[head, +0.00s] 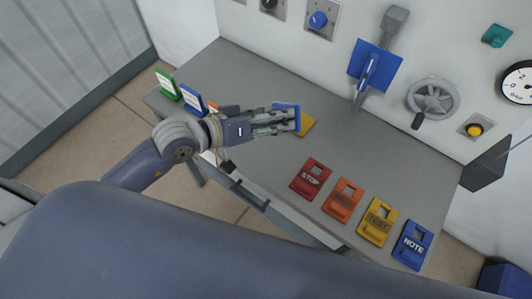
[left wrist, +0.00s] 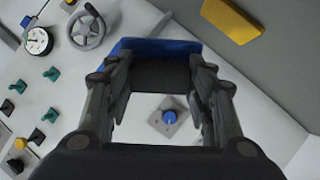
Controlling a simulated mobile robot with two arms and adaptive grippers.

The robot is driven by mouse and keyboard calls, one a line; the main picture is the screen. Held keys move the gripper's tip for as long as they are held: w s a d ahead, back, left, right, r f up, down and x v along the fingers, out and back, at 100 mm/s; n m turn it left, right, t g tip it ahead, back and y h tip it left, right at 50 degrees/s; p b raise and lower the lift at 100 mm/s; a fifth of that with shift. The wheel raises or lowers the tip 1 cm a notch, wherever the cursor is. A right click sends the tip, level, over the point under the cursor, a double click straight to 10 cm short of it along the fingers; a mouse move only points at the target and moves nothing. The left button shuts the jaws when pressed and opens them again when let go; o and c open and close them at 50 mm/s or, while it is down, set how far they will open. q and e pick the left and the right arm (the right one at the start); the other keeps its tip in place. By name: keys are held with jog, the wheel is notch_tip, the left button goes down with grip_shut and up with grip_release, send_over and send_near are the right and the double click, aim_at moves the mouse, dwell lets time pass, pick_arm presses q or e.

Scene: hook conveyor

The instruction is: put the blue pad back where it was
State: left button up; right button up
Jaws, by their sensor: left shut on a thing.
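My left gripper (head: 288,119) is shut on a blue pad (head: 287,106) and holds it over the grey table. In the left wrist view, the blue pad (left wrist: 160,45) spans the far end of my fingers (left wrist: 160,77), and the fingers hide part of it. The yellow pad also shows in the left wrist view (left wrist: 230,19). The gap between the held pad and the table is hard to judge. My right gripper is not in view.
Red (head: 311,178), orange (head: 342,199), yellow (head: 377,221) and blue (head: 412,245) tags lie at the table's right. Green (head: 166,85) and blue (head: 191,99) cards stand at its left. The wall has a blue plate (head: 385,66) with a lever and a handwheel (head: 433,98).

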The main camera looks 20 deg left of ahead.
pick_arm(q)
jog(key=d+f+g, duration=0.1)
jog(key=d+m+g, duration=0.1)
jog(key=d+f+m+g+y, duration=0.1)
jog(key=d, duration=0.1)
jog(key=shift+s+d+f+g+b, duration=0.1)
jog(key=shift+s+f+g+b, duration=0.1)
jog(key=shift+f+g+b, duration=0.15)
jog(key=a+f+m+g+y, duration=0.4)
jog(key=f+y, duration=0.1)
jog(key=a+f+m+g+y, duration=0.1)
jog(key=a+f+g+y, duration=0.1)
jog(key=shift+s+a+f+m+g+y, duration=0.15)
jog(key=shift+s+a+m+g+y, duration=0.15)
jog(key=shift+a+m+y, duration=0.1)
notch_tip(320, 180, down, 4)
jog(key=shift+r+p, duration=0.2)
jog(key=shift+p, duration=0.2)
jog(key=shift+f, duration=0.35)
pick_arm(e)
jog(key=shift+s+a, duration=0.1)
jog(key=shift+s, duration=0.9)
pick_arm(q)
jog(key=shift+f, duration=0.1)
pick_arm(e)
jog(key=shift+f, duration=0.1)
